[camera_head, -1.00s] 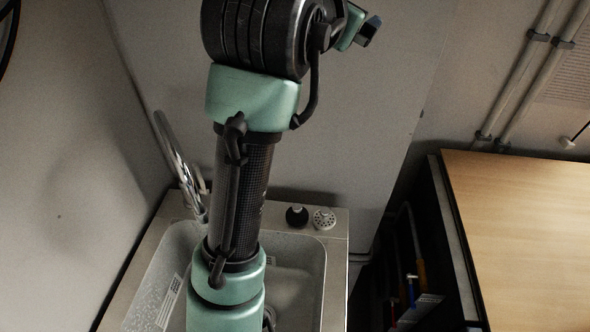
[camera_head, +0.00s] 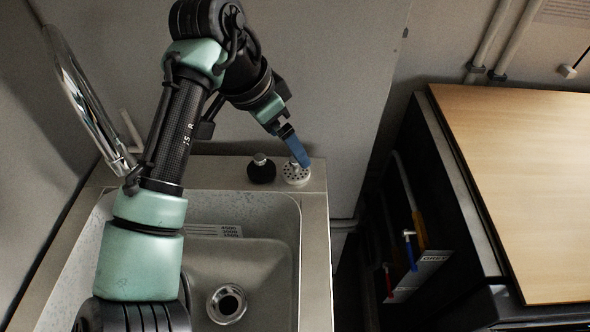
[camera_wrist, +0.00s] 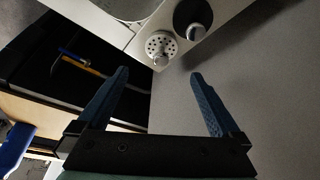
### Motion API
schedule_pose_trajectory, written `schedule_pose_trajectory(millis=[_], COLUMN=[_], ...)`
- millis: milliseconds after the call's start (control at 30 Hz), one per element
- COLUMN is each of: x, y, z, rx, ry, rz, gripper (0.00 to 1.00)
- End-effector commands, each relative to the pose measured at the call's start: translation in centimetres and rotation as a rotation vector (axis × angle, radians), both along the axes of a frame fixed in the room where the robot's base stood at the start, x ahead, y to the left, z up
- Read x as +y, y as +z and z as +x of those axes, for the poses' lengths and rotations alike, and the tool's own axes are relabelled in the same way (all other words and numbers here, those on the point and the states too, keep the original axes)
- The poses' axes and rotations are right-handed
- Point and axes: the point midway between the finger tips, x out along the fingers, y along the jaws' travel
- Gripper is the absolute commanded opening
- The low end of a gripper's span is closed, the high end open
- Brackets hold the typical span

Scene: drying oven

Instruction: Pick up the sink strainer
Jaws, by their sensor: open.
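The sink strainer (camera_head: 296,173) is a light, round, perforated disc with a small knob. It lies on the rim at the sink's back right corner. In the wrist view the strainer (camera_wrist: 161,46) is ahead of the fingertips, roughly midway between them. My gripper (camera_head: 297,158) has blue fingers and reaches down over the strainer from behind in the head view, hiding part of it. In the wrist view my gripper (camera_wrist: 158,76) is open and empty, its two fingers apart. I cannot tell from the head view whether a finger touches the strainer.
A black stopper with a metal knob (camera_head: 261,168) stands just left of the strainer. The chrome faucet (camera_head: 85,95) rises at the left. The sink basin (camera_head: 265,212) with its drain (camera_head: 227,303) lies in front. A wall is close behind. A wooden-topped bench (camera_head: 520,170) stands at the right.

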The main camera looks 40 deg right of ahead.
Motion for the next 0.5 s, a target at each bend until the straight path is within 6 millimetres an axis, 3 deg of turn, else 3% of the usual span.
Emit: schedule_pose_trajectory(millis=[100,267,500], x=[-0.6,-0.9,-1.7], y=[-1.6,-2.5,-6.0], z=[0.0,0.0,0.0], rx=[0.001,0.000,0.000], ry=[0.000,0.001,0.001], rz=[0.000,-0.001,0.000], gripper=[1.00,1.00,1.00])
